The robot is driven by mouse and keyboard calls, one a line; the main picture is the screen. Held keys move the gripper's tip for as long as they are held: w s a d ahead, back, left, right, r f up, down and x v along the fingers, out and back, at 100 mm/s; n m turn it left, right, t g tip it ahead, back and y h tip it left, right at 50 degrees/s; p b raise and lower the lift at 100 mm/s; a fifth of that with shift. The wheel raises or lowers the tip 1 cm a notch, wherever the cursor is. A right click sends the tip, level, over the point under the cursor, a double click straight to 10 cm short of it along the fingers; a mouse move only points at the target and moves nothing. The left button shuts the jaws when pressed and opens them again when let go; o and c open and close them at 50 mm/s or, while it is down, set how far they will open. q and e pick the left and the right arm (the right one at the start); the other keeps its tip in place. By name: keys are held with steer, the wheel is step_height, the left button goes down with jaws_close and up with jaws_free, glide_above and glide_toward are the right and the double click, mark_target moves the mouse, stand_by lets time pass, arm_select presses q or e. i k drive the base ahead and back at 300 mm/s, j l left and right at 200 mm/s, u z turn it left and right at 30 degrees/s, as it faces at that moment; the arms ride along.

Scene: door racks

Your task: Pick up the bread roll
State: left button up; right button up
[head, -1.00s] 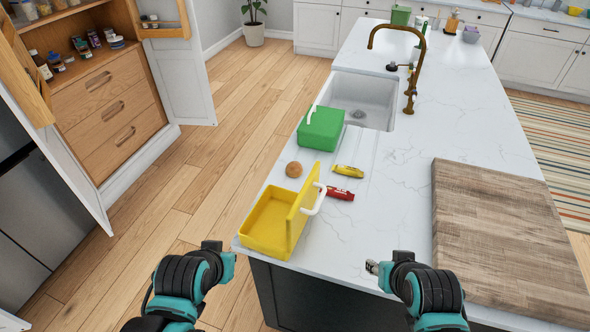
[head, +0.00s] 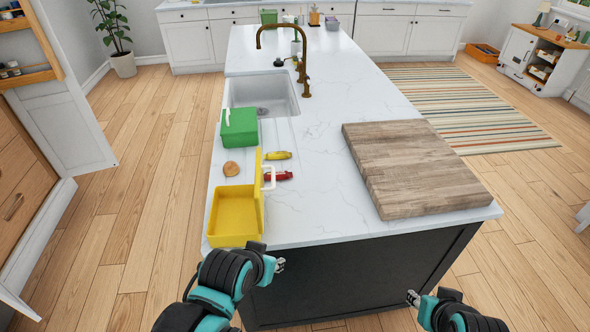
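The bread roll (head: 231,168) is small, round and brown. It lies on the white countertop, between the green box and the open yellow box. My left gripper (head: 279,264) is in front of the counter's near edge, below and right of the yellow box, well apart from the roll. My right gripper (head: 412,298) is farther right, in front of the counter's dark front panel. Both grippers look empty; their fingers are too small to tell open from shut.
The yellow box (head: 236,217) stands open with its lid upright on the right. The green box (head: 239,128) is behind the roll. A yellow item (head: 279,155) and a red item (head: 277,176) lie right of it. A wooden board (head: 414,168) covers the counter's right side.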

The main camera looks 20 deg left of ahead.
mark_target(230, 168)
steer(key=k+j+z, duration=0.1)
steer(key=j+z, duration=0.15)
steer(key=z, duration=0.25)
steer(key=k+j+z, duration=0.15)
steer(key=z, duration=0.3)
steer(key=k+j+z, duration=0.15)
steer(key=z, duration=0.35)
steer(key=k+z, duration=0.2)
steer(key=z, duration=0.25)
steer(key=k+z, duration=0.2)
steer(key=z, duration=0.3)
steer(key=k+j+z, duration=0.2)
steer(key=k+z, duration=0.75)
steer(key=k+j+u, duration=0.15)
steer(key=j, duration=0.15)
steer(key=k+j+u, duration=0.25)
steer(key=j, duration=0.4)
steer(key=k+j+u, duration=0.15)
steer(key=j+u, duration=0.4)
steer(key=j, duration=0.65)
